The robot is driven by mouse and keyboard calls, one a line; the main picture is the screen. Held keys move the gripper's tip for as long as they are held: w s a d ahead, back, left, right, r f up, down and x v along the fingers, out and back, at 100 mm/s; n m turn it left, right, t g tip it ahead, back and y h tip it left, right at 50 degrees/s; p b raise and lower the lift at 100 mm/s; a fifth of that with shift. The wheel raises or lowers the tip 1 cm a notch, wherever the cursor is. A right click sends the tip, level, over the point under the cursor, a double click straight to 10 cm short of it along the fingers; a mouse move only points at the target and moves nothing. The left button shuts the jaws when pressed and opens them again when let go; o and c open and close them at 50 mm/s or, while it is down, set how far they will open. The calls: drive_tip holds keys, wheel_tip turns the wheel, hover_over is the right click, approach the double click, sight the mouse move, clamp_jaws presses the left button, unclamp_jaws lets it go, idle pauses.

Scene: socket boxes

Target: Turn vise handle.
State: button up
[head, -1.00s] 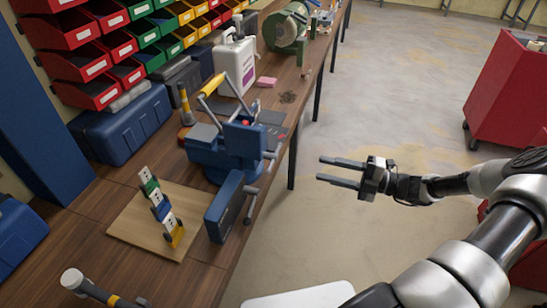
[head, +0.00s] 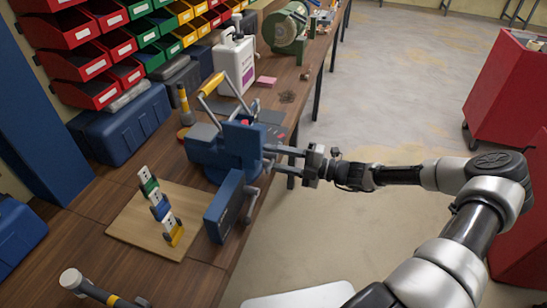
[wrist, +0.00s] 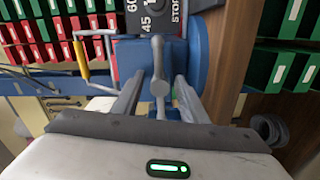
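The blue vise (head: 228,150) stands on the workbench near its right edge. In the wrist view, part of its blue body (wrist: 200,50) shows behind my fingers. The grey vise handle (wrist: 159,85), with a rounded end, points towards the wrist camera between my two fingers. My gripper (head: 276,157) is at the right side of the vise, level with the handle. The fingers (wrist: 160,82) are open, one on each side of the handle, with visible gaps. In the head view, the fingertips partly hide the handle.
A wooden board (head: 130,225) carries coloured socket pieces. A white jug (head: 236,62) stands behind the vise. Open floor (head: 390,110) lies right of the bench.

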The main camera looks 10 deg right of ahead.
clamp_jaws()
drive_tip(key=shift+n, duration=0.3)
